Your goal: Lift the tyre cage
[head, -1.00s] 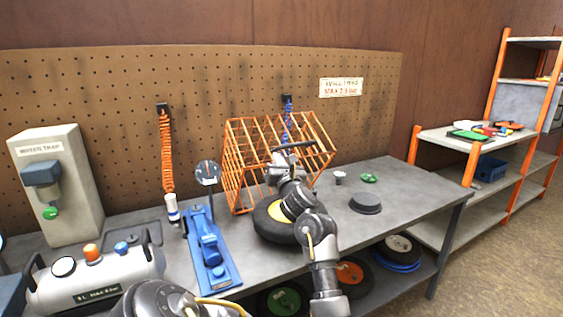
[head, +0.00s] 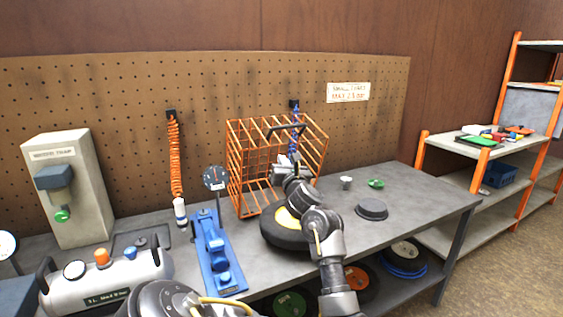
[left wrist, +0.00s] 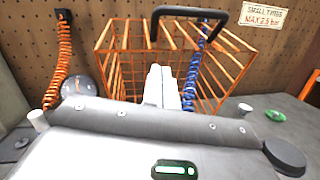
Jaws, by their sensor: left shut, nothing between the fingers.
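The tyre cage (head: 250,170) is an orange wire frame on the bench in front of the pegboard. It has a black handle (head: 286,128) near its top. The cage also fills the middle of the left wrist view (left wrist: 122,72), with the handle (left wrist: 190,12) across the top. A black tyre with a yellow hub (head: 285,232) lies at the cage's front, partly behind my arm. My left gripper (head: 281,163) is at the cage's open-looking front, below the handle. In the left wrist view its pale fingers (left wrist: 163,86) are together and empty, apart from the handle. My right gripper is out of view.
A blue tool with a gauge (head: 213,245) stands left of the cage, beside a silver air tank (head: 110,285). A black disc (head: 371,209) and green item (head: 376,183) lie to the right. Orange (head: 174,155) and blue hoses hang behind. The bench's right end is mostly clear.

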